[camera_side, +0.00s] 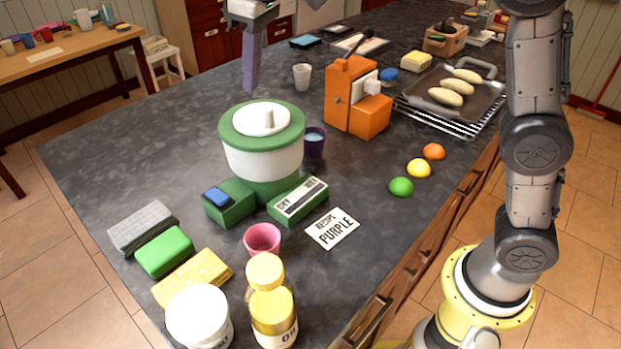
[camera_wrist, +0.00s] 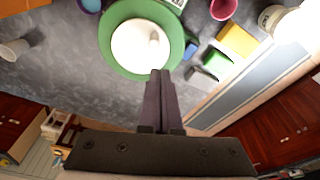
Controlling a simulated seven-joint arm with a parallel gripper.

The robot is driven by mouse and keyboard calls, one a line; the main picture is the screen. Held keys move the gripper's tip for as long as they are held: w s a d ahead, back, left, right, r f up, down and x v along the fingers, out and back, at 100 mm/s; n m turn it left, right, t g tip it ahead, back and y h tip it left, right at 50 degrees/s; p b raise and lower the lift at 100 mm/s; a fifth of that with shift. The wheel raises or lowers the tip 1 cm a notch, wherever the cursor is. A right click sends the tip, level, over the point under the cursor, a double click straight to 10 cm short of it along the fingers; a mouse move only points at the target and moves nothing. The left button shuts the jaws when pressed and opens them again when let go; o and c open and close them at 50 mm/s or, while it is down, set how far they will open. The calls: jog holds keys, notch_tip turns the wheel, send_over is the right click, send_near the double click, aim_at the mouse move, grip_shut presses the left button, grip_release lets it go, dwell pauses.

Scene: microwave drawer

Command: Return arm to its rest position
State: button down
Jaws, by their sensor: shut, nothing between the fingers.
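My gripper (camera_side: 251,86) is at the top of the side view, pointing down above the dark countertop (camera_side: 120,160). Its fingers are together and hold nothing. The fingers also show in the wrist view (camera_wrist: 161,75), where their tips appear near the edge of the green and white machine (camera_wrist: 112,60). In the side view that machine (camera_side: 262,155), with a white lid and green rim, stands below and in front of my gripper, apart from it.
An orange machine (camera_side: 350,98), a white cup (camera_side: 302,77) and a purple cup (camera_side: 315,142) stand nearby. A pink cup (camera_side: 262,240), sponges (camera_side: 165,251) and jars (camera_side: 273,318) are at the front. A tray (camera_side: 482,105) is at right. The counter's left part is clear.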

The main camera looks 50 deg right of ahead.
jog(key=s+d+r+m+t, duration=0.1)
jog(key=s+d, duration=0.5)
jog(key=s, duration=0.2)
jog(key=s+d+r+m+t, duration=0.1)
jog(key=s+d+r+m, duration=0.1)
jog(key=s+d, duration=0.5)
jog(key=s+d+f+m+t, duration=0.1)
jog(key=s+f, duration=1.1)
jog(key=f, duration=0.1)
jog(key=shift+s+d+f+t+h, duration=0.15)
jog(key=shift+d+f+t+h, duration=0.05)
jog(key=shift+d+t+h, duration=0.1)
